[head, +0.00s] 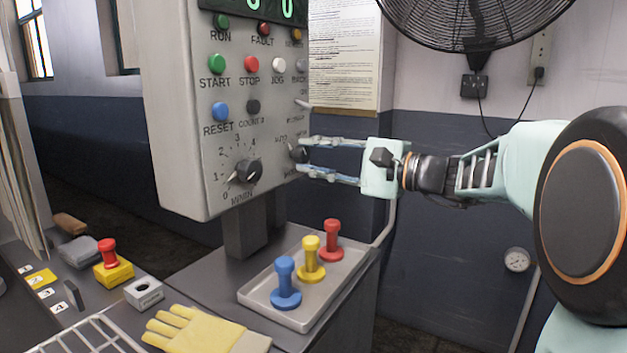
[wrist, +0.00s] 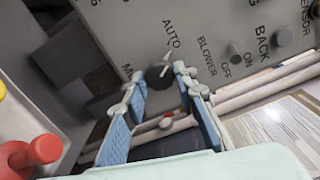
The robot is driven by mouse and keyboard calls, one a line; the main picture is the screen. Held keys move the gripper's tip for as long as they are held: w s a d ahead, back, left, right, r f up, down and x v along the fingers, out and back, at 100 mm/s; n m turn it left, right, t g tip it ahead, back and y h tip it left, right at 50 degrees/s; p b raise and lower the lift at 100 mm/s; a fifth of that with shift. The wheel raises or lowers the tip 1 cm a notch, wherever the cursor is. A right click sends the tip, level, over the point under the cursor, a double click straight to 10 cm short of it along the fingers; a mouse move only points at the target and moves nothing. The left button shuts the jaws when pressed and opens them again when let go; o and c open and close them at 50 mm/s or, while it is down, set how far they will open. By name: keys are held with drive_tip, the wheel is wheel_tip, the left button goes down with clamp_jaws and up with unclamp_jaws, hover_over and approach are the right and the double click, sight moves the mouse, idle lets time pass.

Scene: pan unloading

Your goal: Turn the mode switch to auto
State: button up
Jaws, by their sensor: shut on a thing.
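The mode switch (head: 298,153) is a dark round knob on the right part of the grey control panel (head: 180,150), below and right of the AUTO lettering. In the wrist view the mode switch (wrist: 158,77) sits between my fingertips, with AUTO printed above it and a label starting with M to its left.
A blower switch (wrist: 234,50) is right of the knob. The speed dial (head: 247,172) is on the panel's left. Below, a tray (head: 330,283) holds blue, yellow and red handled pieces. A yellow glove (head: 195,332) lies in front. A fan (head: 475,20) hangs behind.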

drive_tip(key=shift+f+n+b, duration=0.1)
drive_tip(key=shift+n+b, duration=1)
drive_tip(key=shift+b, duration=0.3)
drive_tip(key=o, duration=1.2)
drive_tip(key=shift+c, duration=0.2)
drive_tip(key=v, duration=1.2)
